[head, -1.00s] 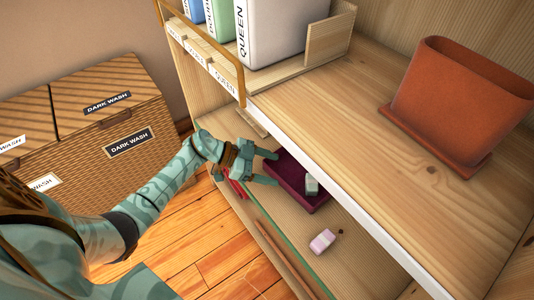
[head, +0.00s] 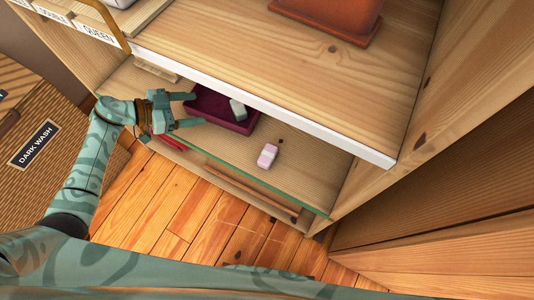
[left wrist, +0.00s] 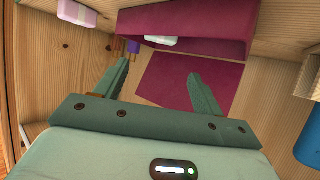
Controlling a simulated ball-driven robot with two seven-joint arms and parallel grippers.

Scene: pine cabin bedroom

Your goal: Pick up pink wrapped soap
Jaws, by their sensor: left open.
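The pink wrapped soap (head: 267,156) lies on the lower shelf, right of a maroon tray (head: 240,129) and near the shelf's front. It also shows at the top left of the left wrist view (left wrist: 79,13), partly cut off by the frame. My left gripper (head: 198,110) is open and empty, at the left end of the tray, apart from the pink soap. In the left wrist view the open fingers (left wrist: 158,71) point toward the tray (left wrist: 187,22). A pale green bar (head: 238,109) sits in the tray. My right gripper is not in view.
The upper shelf (head: 290,65) overhangs the lower one and carries a terracotta pot (head: 330,14). A red item (head: 171,142) lies near the lower shelf's front edge. A cabinet side panel closes the right. A wicker hamper (head: 15,140) stands at left.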

